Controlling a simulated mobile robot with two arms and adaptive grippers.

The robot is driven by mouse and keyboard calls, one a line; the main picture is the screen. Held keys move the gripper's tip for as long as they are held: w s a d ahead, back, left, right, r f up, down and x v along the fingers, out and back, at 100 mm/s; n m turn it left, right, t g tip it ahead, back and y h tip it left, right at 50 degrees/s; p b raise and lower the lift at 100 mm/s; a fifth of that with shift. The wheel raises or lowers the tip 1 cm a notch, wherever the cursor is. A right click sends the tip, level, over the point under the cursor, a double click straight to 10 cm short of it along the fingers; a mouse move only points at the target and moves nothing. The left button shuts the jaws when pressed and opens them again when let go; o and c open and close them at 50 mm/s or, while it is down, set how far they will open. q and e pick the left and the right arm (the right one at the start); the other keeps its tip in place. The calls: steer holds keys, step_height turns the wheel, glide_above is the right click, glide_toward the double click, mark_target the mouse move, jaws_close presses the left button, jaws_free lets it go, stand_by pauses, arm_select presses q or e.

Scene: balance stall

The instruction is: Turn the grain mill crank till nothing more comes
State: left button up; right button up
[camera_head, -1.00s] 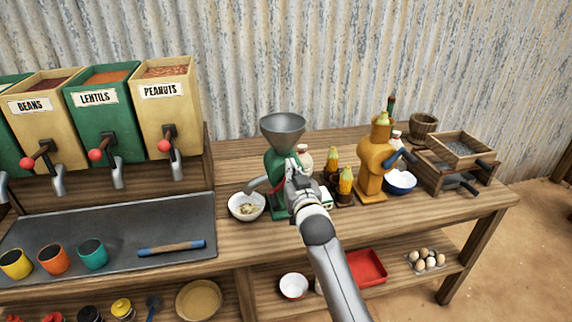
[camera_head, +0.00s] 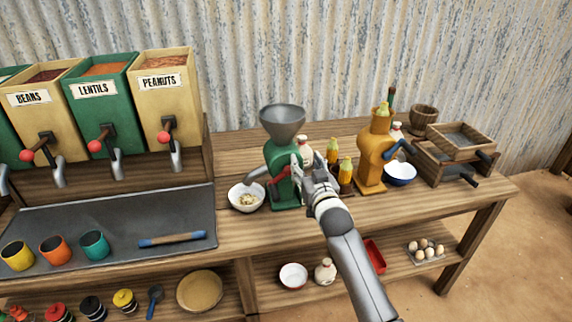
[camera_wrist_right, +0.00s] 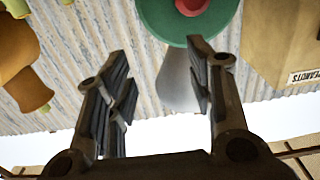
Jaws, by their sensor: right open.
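The green grain mill (camera_head: 281,158) with its grey hopper (camera_head: 283,122) stands upright on the table. A white bowl (camera_head: 246,199) with some pale grain in it sits under its spout, to the left. The right wrist view, upside down, shows a green disc (camera_wrist_right: 158,22) with a red middle, beyond the open fingers (camera_wrist_right: 160,75). My left gripper is out of view.
A yellow mill (camera_head: 374,160), corn holders (camera_head: 346,174) and a blue-rimmed bowl (camera_head: 400,174) stand close on the right. Labelled dispensers (camera_head: 168,95) and a grey tray (camera_head: 110,225) are on the left. A lower shelf holds bowls and eggs (camera_head: 427,250).

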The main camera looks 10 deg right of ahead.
steer(key=s+p, duration=0.5)
steer(key=s, duration=0.3)
steer(key=shift+d, duration=0.15)
stand_by(0.4)
steer(key=shift+f, duration=0.1)
